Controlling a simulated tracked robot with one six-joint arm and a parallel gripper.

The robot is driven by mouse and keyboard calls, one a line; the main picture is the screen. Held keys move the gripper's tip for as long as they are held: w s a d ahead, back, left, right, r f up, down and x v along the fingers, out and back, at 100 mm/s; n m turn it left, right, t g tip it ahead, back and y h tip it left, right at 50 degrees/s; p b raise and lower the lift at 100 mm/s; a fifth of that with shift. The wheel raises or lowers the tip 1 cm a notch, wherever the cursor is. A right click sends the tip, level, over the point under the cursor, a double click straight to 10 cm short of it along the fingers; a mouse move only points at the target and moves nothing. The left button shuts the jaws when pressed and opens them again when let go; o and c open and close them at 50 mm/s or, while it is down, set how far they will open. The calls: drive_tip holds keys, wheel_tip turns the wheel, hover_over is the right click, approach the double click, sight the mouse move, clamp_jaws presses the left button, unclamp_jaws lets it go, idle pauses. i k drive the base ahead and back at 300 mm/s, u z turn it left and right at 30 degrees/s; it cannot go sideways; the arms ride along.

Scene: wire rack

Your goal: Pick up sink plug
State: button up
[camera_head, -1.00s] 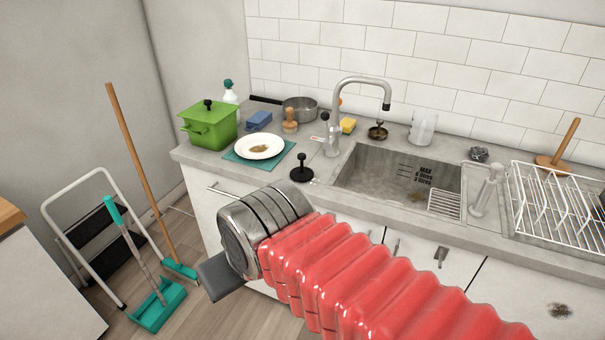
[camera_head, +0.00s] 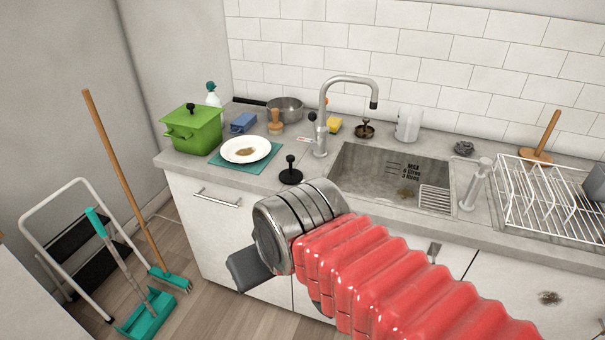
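A black disc with an upright knob (camera_head: 290,172), which looks like the sink plug, stands on the counter left of the sink (camera_head: 385,180). A small dark, round metal piece with a stem (camera_head: 365,131) sits behind the sink, below the tap spout; I cannot tell exactly what it is. My gripper (camera_head: 248,271) shows as a dark grey block at the end of my red-sleeved arm, in front of the counter and lower in the picture than the black disc. It is apart from the disc. Its fingers are mostly hidden by the wrist.
A white plate (camera_head: 237,149) on a teal mat (camera_head: 256,167) and a green pot (camera_head: 193,132) stand left of the disc. The tap (camera_head: 321,120) rises behind it. A wire rack (camera_head: 545,205) is at right. A broom (camera_head: 128,185) and step stool (camera_head: 38,213) stand at left.

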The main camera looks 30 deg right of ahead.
sight(290, 176)
drive_tip(key=z, duration=0.1)
drive_tip(key=i, duration=0.95)
drive_tip(key=u, duration=0.05)
